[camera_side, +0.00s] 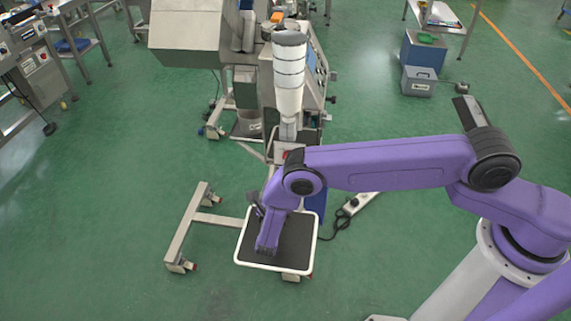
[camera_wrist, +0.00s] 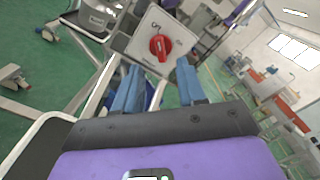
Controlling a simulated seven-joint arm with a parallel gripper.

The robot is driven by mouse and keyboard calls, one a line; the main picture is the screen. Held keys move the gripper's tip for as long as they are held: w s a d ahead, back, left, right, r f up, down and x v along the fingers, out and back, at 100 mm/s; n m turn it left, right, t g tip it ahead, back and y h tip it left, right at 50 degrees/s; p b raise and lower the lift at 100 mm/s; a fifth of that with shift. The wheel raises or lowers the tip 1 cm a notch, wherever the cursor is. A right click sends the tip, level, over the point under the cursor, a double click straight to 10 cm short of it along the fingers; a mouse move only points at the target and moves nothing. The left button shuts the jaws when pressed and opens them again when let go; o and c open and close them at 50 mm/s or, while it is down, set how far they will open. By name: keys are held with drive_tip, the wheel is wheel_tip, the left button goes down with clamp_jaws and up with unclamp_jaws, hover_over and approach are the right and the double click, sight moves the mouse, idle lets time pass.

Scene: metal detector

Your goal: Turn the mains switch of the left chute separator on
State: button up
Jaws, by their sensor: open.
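The mains switch (camera_wrist: 160,47) is a red rotary knob on a light grey square box (camera_wrist: 143,38) in the wrist view. Its grip bar looks roughly upright in the picture. My gripper (camera_wrist: 158,66) is open, with one blue finger low on each side of the knob in the picture. The fingers look short of the knob and nothing is between them. In the side view the separator (camera_side: 290,75) is a white and grey column on a wheeled stand. My purple arm covers part of its lower front, and the fingers cannot be made out there.
A dark tray with a white rim (camera_side: 238,260) lies under my wrist; its rim also shows in the wrist view (camera_wrist: 25,140). A wheeled frame (camera_side: 190,225) stands left of it. A large grey machine (camera_side: 185,35) stands behind. Open green floor lies at the left.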

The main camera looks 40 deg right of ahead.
drive_tip(key=x, duration=0.7)
drive_tip(key=shift+w+d, duration=0.1)
clamp_jaws()
